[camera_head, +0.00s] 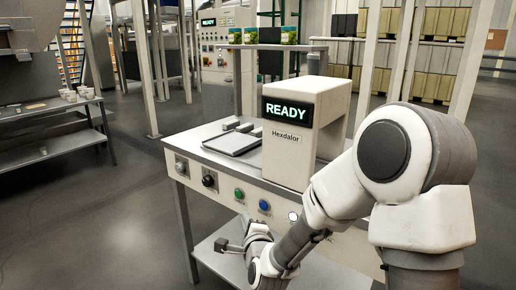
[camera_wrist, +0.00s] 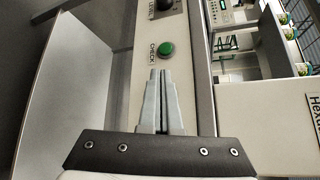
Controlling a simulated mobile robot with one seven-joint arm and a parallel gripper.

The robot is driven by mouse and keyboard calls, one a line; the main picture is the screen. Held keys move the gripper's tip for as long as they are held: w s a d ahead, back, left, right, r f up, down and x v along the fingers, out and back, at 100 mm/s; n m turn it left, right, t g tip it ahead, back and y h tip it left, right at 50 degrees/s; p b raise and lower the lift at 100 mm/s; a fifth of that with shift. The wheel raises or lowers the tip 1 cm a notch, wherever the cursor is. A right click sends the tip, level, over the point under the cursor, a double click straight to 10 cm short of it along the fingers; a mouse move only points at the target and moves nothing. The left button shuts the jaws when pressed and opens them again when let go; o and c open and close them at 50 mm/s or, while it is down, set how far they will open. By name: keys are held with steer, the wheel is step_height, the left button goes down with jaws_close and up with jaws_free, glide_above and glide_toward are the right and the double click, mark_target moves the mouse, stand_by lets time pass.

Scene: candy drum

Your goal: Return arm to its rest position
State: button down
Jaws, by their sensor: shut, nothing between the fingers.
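My gripper (camera_head: 226,246) is in front of the bench's button panel, below the green button (camera_head: 239,194) in the head view. In the wrist view the fingers of my gripper (camera_wrist: 161,74) are together with nothing between them. Their tips point toward the green button (camera_wrist: 165,50), which has the label CHECK beside it. A gap between tips and button cannot be judged exactly. My arm reaches in from the right and bends down in front of the bench.
The Hexdalor machine (camera_head: 304,135) stands on the bench and its display reads READY. A blue button (camera_head: 264,206), a white button (camera_head: 292,216) and dark knobs are on the panel. A lower shelf (camera_head: 216,262) juts out beneath. Open floor (camera_head: 110,220) lies to the left.

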steer(key=s+d+r+n+g+h, duration=0.1)
steer(key=s+d+r+n+g, duration=0.25)
steer(key=s+d+n, duration=0.2)
steer(key=s+d+r+n+g+h, duration=0.1)
steer(key=s+d+r+n+g, duration=0.1)
steer(key=s+d+r+n, duration=0.35)
steer(key=s+d+r+n+g+h, duration=0.1)
steer(key=s+d+n+g, duration=0.2)
steer(key=s, duration=0.7)
steer(key=s+d+r+n+g+h, duration=0.1)
steer(key=s+d+n, duration=0.3)
steer(key=s, duration=0.6)
step_height(320, 180, up, 26)
steer(key=a+n+p, duration=0.1)
steer(key=p, duration=2.5)
steer(key=shift+w+p, duration=0.25)
steer(key=shift+p, duration=0.1)
